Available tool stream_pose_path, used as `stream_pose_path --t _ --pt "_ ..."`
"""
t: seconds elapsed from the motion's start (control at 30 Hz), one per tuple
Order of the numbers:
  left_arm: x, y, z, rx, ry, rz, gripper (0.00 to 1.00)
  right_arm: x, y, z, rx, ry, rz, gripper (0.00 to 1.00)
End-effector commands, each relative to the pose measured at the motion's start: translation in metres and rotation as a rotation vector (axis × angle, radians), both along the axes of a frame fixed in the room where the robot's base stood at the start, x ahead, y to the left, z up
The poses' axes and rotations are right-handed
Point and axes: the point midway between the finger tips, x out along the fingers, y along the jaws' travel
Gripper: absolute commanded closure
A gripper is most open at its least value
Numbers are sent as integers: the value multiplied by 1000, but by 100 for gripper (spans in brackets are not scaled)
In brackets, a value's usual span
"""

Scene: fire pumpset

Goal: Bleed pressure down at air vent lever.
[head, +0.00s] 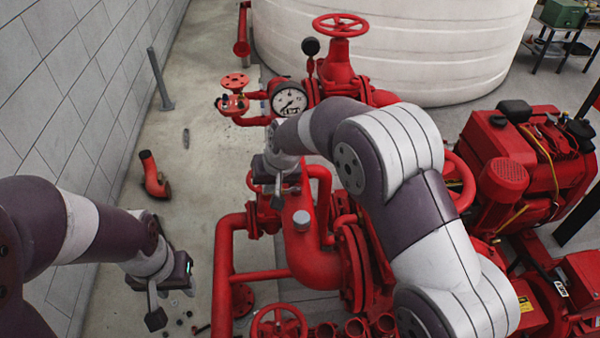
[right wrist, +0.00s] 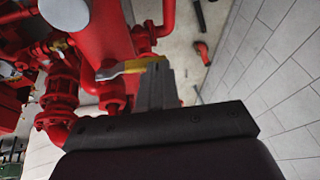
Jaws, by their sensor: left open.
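The air vent lever (right wrist: 135,66) shows in the right wrist view as a small bar with a silver-grey left part and a yellow right end, in front of a red pipe. My right gripper (right wrist: 156,68) has its grey fingers close together at the lever's yellow end and appears shut on it. In the head view my right gripper (head: 277,185) is beside the red pipework, partly covered by my own arm; the lever cannot be made out there. My left gripper (head: 172,300) is open and empty above the floor at lower left, apart from the pump set.
A pressure gauge (head: 289,101) and red handwheels (head: 340,25) stand behind the pipework. A red engine (head: 525,160) is at right, a white tank (head: 400,50) behind. A loose red elbow (head: 154,176) lies on the floor near the grey block wall (head: 60,90). The floor between is mostly clear.

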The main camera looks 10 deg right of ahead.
Motion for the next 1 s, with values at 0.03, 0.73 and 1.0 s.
stream_pose_path --t 0.03,0.73,1.0 --pt "0 0 -4 0 0 0 57 0 2 -4 0 1 0 100" --pt "0 0 -9 0 0 0 57 -1 6 -10 0 3 1 100" --pt "0 0 1 0 0 0 57 0 5 2 0 2 0 100"
